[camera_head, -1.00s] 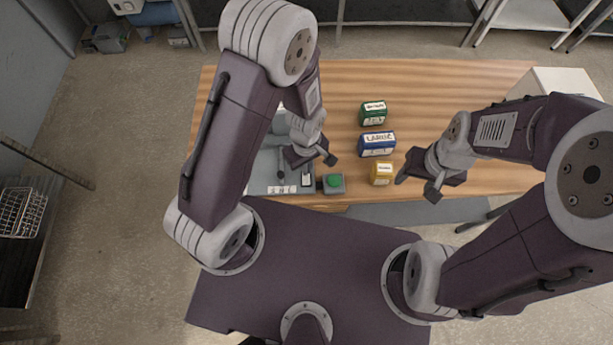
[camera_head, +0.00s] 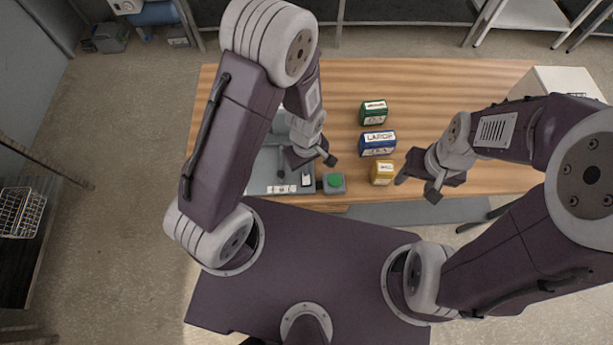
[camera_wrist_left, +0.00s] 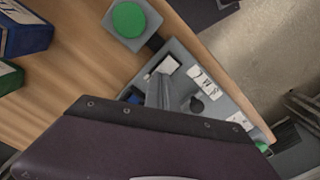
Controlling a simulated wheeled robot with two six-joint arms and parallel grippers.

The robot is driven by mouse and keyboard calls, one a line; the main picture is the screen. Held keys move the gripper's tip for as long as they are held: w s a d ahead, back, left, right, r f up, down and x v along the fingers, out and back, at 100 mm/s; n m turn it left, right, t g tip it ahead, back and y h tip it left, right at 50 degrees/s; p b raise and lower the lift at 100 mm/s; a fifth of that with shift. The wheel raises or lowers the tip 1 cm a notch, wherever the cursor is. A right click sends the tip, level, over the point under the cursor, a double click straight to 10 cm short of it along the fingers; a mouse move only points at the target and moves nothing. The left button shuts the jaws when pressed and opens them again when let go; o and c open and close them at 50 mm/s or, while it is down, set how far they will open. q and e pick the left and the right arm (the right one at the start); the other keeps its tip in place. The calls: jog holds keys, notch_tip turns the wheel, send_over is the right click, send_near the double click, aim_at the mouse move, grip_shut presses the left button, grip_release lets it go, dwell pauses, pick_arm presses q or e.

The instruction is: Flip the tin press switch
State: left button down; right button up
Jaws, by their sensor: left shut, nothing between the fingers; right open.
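The grey tin press (camera_head: 268,172) stands at the left end of the wooden table, partly hidden behind my left arm. A small black-and-white switch (camera_head: 306,180) sits at the right of its front panel. In the left wrist view the switch (camera_wrist_left: 164,68) shows near the panel's edge. My left gripper (camera_head: 314,156) is shut and empty, just behind the switch in the head view. I cannot tell whether it touches anything. In the left wrist view its body (camera_wrist_left: 140,140) fills the bottom. My right gripper (camera_head: 418,182) is open and empty over the table's front edge.
A grey box with a green button (camera_head: 333,183) stands just right of the switch. Green (camera_head: 373,112), blue (camera_head: 377,143) and yellow (camera_head: 382,172) tins stand in a column further right. A white box (camera_head: 560,85) is at the right end. The table's back middle is clear.

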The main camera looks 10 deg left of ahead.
pick_arm(q)
jog(key=shift+f+b, duration=0.35)
jog(key=shift+f, duration=0.15)
notch_tip(320, 180, up, 7)
jog(key=p, duration=0.6)
jog(key=shift+r+p, duration=0.15)
jog(key=shift+p, duration=0.2)
